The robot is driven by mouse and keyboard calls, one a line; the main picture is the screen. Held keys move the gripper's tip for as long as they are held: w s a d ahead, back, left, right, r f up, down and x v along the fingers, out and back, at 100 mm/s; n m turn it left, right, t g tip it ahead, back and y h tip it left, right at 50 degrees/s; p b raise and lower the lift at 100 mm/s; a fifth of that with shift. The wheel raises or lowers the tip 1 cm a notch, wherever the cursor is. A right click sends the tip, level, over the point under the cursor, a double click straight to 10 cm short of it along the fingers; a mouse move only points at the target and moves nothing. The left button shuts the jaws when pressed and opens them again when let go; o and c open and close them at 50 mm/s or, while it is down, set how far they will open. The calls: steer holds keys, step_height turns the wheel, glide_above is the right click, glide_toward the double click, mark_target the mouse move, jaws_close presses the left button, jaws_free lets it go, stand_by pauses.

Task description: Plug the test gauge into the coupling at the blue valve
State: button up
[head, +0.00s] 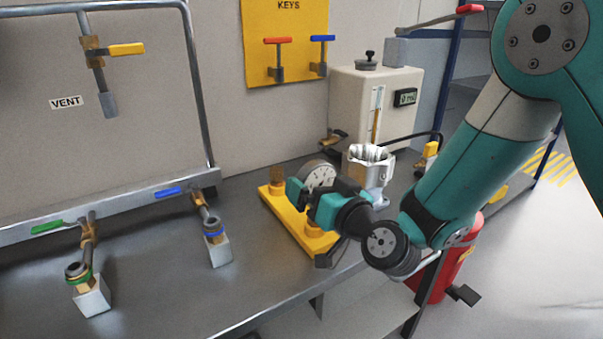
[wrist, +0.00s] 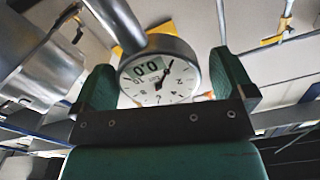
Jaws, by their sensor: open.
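The test gauge (head: 319,176) has a round white dial and a metal case. It stands over the yellow stand on the bench. My gripper (head: 318,190) is open with its teal fingers on either side of the gauge. In the wrist view the gauge (wrist: 160,77) sits between the two fingers, with gaps at both sides, and its small display reads about 0.0. The blue valve (head: 168,192) has a blue lever at the back rail. The gauge's lower end is hidden.
A green-lever valve (head: 47,227) and a green-ringed coupling (head: 77,273) are at the left. The yellow stand (head: 272,203) carries brass fittings. A light-coloured cylindrical device (head: 369,172) and a beige unit (head: 350,92) stand behind my gripper. The bench between blue coupling and stand is clear.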

steer(key=shift+w+a, duration=0.1)
steer(key=shift+w, duration=0.55)
steer(key=shift+a, duration=0.15)
steer(key=shift+c, duration=1)
steer(key=c, duration=0.7)
